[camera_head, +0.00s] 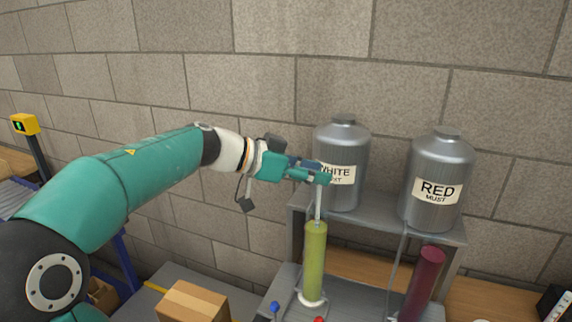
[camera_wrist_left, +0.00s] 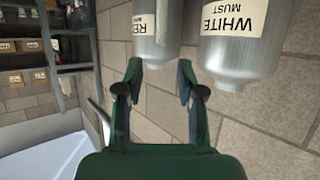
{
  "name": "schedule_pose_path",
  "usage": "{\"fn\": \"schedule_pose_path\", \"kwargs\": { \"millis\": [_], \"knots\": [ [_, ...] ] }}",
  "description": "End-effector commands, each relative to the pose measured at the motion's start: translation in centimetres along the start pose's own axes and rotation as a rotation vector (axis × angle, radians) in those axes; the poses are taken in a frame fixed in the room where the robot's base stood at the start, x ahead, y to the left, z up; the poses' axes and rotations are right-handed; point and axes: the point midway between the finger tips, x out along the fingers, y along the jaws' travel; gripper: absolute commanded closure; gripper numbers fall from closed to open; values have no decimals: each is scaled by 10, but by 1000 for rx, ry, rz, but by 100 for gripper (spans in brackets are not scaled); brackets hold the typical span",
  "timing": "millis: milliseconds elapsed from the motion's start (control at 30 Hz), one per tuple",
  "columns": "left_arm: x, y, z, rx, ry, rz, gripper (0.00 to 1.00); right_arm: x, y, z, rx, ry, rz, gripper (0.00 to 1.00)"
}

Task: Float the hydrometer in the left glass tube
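The left glass tube (camera_head: 315,262) stands upright, filled with yellow-green liquid, on a pale round foot. The thin pale stem of the hydrometer (camera_head: 318,205) rises upright from its mouth to just under my left gripper (camera_head: 324,178); its lower part is hidden in the liquid. In the left wrist view the fingers of my left gripper (camera_wrist_left: 160,68) are apart, with nothing visible between them. I cannot tell whether the stem touches a finger. A second tube (camera_head: 424,285) with dark red liquid stands to the right. My right gripper is not in view.
Metal cans marked WHITE MUST (camera_head: 342,150) and RED MUST (camera_head: 439,178) stand on a grey raised shelf (camera_head: 385,207) close behind the tubes. A cardboard box (camera_head: 192,302) sits at the lower left. A block wall (camera_head: 300,40) closes the back.

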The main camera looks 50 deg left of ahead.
Motion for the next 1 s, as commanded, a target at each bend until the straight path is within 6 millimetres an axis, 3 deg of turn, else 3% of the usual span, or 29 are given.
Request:
{"fn": "schedule_pose_path", "kwargs": {
  "millis": [300,500,700,1000],
  "knots": [
    [-63,-2,1,-1,-1,-9,62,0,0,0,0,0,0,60],
    [-93,-2,0,0,-1,-6,62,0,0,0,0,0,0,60],
    [-103,0,0,0,-1,-1,62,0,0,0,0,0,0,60],
    [-103,0,0,0,0,0,62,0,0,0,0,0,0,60]
  ]
}}
